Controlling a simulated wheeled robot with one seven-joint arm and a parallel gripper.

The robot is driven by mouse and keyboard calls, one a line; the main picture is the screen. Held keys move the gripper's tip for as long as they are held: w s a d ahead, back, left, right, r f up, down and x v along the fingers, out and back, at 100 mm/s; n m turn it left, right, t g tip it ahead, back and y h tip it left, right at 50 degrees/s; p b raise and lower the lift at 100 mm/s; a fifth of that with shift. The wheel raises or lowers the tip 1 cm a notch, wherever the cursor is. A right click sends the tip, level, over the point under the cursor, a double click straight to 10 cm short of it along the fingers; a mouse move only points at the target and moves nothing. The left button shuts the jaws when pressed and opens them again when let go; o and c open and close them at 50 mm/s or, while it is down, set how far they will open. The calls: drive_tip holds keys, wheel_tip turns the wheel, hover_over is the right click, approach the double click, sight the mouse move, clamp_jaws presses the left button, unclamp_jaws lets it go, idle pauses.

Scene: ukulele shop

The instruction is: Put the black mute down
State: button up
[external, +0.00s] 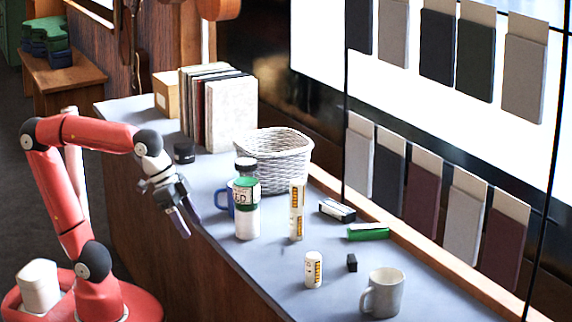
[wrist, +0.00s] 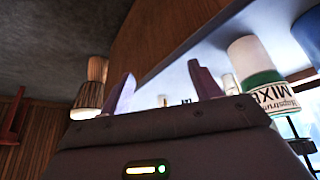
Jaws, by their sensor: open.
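A small black block (external: 352,262), which may be the black mute, rests on the grey counter between a short labelled cylinder and a mug. A black round piece (external: 184,152) stands by the books, so I cannot tell for sure which is the mute. My gripper (external: 188,222) hangs at the counter's near edge, left of the white and green bottle (external: 247,222), fingers pointing down. In the wrist view my gripper (wrist: 162,88) has its two fingers spread apart with nothing between them. Neither black piece can be made out clearly there.
The counter (external: 225,270) also holds a white basket (external: 272,160), a tall labelled tube (external: 297,210), a green box (external: 368,232), a short cylinder (external: 314,270), a grey mug (external: 384,293) and books (external: 230,115). The counter's near strip is clear.

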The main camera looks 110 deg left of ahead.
drive_tip(key=s+d+f+m, duration=0.1)
drive_tip(key=s+f, duration=0.7)
drive_tip(key=shift+s, duration=0.35)
idle(0.6)
